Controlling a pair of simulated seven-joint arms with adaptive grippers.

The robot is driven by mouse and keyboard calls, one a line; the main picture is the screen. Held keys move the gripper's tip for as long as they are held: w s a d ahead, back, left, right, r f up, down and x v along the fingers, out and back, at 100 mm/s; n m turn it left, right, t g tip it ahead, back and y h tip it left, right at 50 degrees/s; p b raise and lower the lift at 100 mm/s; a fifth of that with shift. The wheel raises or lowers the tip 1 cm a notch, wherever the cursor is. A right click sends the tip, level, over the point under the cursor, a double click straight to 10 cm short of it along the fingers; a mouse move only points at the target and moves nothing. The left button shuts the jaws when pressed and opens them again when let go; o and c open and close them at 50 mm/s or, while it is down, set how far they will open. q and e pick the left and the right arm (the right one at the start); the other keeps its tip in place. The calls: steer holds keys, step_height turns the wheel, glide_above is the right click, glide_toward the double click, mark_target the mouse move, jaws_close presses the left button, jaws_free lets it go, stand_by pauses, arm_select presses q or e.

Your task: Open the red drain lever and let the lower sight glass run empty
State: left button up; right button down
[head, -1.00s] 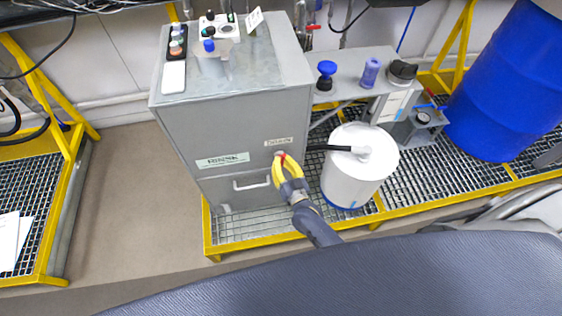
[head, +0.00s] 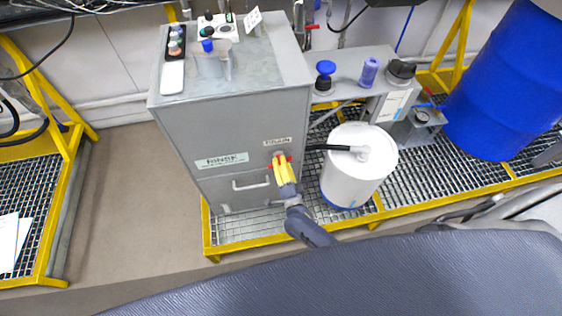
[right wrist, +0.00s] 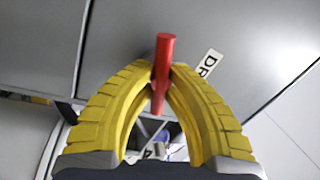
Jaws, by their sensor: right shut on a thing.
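The red drain lever (head: 289,159) is on the front of the grey cabinet (head: 240,125), just below a small white label. Red shows on both sides of my right gripper (head: 280,156), whose yellow fingers are closed together there. In the right wrist view the red lever (right wrist: 164,62) stands between the tips of the right gripper (right wrist: 161,72), with both fingers against it. My right gripper is shut on the lever. My left gripper is not in view. I cannot make out the lower sight glass.
A white drum (head: 352,175) with a black hose stands close to the right of the gripper. A cabinet handle (head: 250,184) is just left and below. A blue drum (head: 508,85) stands far right on the yellow-edged grating (head: 455,165). Bare floor (head: 130,190) lies left.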

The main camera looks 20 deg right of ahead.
steer(key=shift+f+m+h, duration=0.1)
steer(key=shift+m+h, duration=0.6)
steer(key=shift+m, duration=1.9)
steer(key=c, duration=1.4)
jaws_free()
steer(key=shift+s, duration=0.15)
steer(key=v, duration=1.1)
steer(key=shift+s+f, duration=0.2)
steer(key=shift+s, duration=0.15)
